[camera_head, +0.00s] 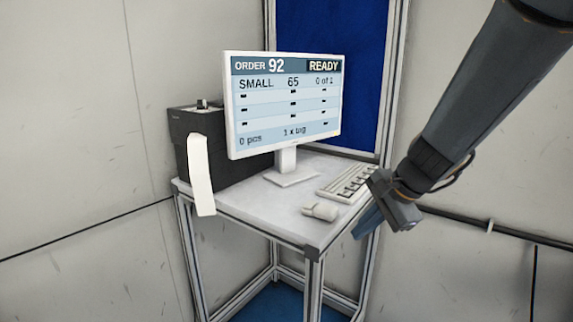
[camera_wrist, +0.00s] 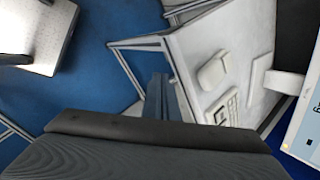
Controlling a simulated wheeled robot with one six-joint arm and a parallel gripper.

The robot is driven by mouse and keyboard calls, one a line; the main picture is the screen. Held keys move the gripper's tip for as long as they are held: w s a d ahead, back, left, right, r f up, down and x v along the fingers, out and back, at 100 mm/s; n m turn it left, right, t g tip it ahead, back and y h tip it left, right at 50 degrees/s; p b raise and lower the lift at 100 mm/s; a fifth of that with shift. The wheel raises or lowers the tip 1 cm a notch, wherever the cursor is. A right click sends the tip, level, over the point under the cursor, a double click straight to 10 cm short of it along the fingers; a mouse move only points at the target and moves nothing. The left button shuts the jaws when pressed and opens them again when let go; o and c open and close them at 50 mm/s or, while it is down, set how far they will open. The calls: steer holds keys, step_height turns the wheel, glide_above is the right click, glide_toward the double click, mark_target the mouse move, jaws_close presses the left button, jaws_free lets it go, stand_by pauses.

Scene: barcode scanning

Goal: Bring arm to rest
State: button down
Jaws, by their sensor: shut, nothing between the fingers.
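My arm (camera_head: 470,100) comes in from the upper right in the head view and reaches down to the left. My gripper (camera_head: 362,230) is at its end, near the right front side of the small white table (camera_head: 275,215), over or in front of its edge; the exact gap cannot be told. In the wrist view the gripper fingers (camera_wrist: 159,88) show close together, shut and empty, pointing toward the table corner and frame.
On the table stand a monitor (camera_head: 284,104) reading "ORDER 92 READY", a keyboard (camera_head: 347,184), a mouse (camera_head: 320,211) and a black printer (camera_head: 188,150) with a paper strip (camera_head: 201,175) hanging out. The blue floor (camera_wrist: 110,75) and a pale object (camera_wrist: 35,35) show in the wrist view.

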steer(key=s+d+f+n+g+h, duration=0.1)
steer(key=s+f+n+h, duration=0.1)
steer(key=s+f+n, duration=0.2)
steer(key=s+f+n+g+h, duration=0.2)
steer(key=s+f+n, duration=0.3)
steer(key=s+n, duration=0.4)
steer(key=shift+s+d+n+b, duration=0.35)
steer(key=shift+s+n+b, duration=0.1)
steer(key=shift+s, duration=0.75)
steer(key=shift+a, duration=0.1)
